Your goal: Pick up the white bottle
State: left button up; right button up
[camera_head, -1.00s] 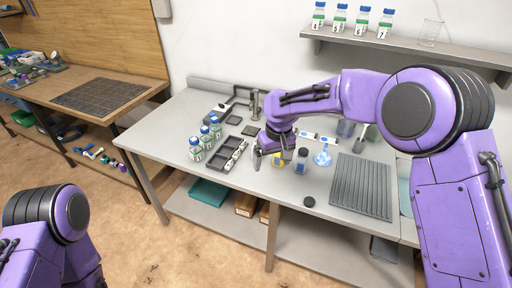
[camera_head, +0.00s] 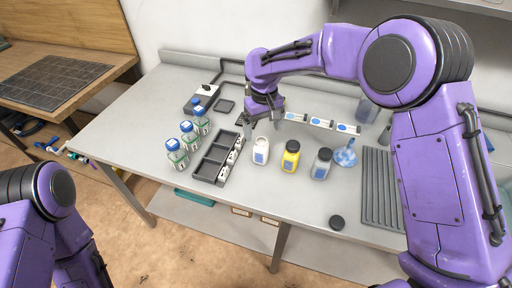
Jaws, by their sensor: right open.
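The white bottle (camera_head: 261,150) stands upright on the grey bench, with a blue label on its front. A yellow bottle (camera_head: 291,156) with a dark cap and a grey bottle (camera_head: 321,163) stand in a row to its right. My right gripper (camera_head: 262,122) is open and empty, just behind and above the white bottle, apart from it as far as I can tell. My left arm (camera_head: 40,225) shows at the lower left; its gripper is out of view.
A dark compartment tray (camera_head: 209,171) lies left of the white bottle, with several blue-capped bottles (camera_head: 177,154) beyond it. A black cap (camera_head: 337,222) lies near the front edge. A blue-white funnel-like object (camera_head: 346,154) and a ribbed grey mat (camera_head: 380,190) are at right.

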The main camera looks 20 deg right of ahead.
aim_at(261, 151)
jog(key=shift+w+f+b, duration=0.1)
jog(key=shift+f+b, duration=0.2)
jog(key=shift+f, duration=0.25)
notch_tip(261, 151, down, 9)
jog(key=p, duration=0.3)
jog(key=shift+a+f, duration=0.1)
jog(key=shift+f, duration=0.1)
jog(key=shift+w+f, duration=0.1)
jog(key=shift+f, duration=0.35)
pick_arm(q)
jog(key=shift+w+r, duration=0.15)
jog(key=shift+r, duration=0.75)
pick_arm(e)
jog(key=c, duration=1.2)
jog(key=shift+r, duration=0.1)
